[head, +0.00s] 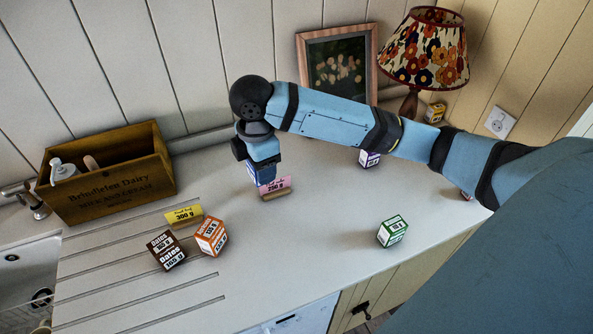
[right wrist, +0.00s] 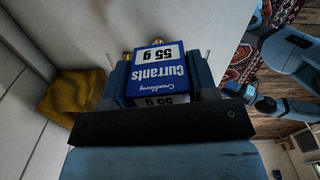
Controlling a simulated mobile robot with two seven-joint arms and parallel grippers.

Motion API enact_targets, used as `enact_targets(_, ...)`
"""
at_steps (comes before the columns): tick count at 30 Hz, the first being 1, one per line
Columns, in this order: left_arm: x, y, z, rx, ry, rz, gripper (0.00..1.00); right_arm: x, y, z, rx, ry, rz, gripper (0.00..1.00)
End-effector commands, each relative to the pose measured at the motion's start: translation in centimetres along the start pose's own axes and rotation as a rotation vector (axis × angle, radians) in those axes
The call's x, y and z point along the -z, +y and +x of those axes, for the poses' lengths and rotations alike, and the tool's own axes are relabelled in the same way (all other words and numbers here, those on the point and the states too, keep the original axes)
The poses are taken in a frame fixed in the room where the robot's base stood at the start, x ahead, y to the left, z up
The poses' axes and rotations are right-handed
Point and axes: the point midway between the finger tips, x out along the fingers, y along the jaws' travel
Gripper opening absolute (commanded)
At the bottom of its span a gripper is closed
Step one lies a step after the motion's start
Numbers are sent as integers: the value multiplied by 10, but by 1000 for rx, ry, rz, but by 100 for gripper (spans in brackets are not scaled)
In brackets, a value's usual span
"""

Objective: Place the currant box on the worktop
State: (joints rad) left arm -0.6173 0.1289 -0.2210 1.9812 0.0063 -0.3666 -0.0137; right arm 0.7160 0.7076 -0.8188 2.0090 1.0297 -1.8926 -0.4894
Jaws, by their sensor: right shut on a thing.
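The blue and white currant box (right wrist: 156,72) is between the fingers of my right gripper in the right wrist view, its "Currants 55 g" label upside down. In the head view my right gripper (head: 264,168) points down over the worktop (head: 330,225), shut on the currant box (head: 252,174). The box shows only in part, just behind a pink "250 g" card (head: 276,187) in a wooden holder. I cannot tell whether the box touches the worktop. My left gripper cannot be made out in the head view.
An orange box (head: 210,236) and a brown dates box (head: 166,250) stand by a yellow "300 g" card (head: 184,214). A green box (head: 392,231) is front right; a purple box (head: 369,159) is under my arm. A wooden crate (head: 108,180), picture frame (head: 337,62) and lamp (head: 424,48) stand behind.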

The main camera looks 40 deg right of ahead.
Motion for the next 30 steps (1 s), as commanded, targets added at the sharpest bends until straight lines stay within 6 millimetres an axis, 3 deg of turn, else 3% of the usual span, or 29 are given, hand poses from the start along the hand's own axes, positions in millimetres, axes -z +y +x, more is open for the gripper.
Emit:
enact_targets(6, -16, 2, 9, -10, -7, 9, 43, -6, 6, 6, 5, -2, -439, 29)
enact_targets(14, -14, 6, 10, -18, 0, 10, 43, -8, 7, 12, 15, 2, -644, 29)
enact_targets(17, -12, 6, 8, -18, 2, 10, 43, -8, 6, 30, 19, 3, -651, 29)
enact_targets(30, -5, -1, 4, -5, 5, 13, 43, -8, 4, 142, 16, 2, -649, 29)
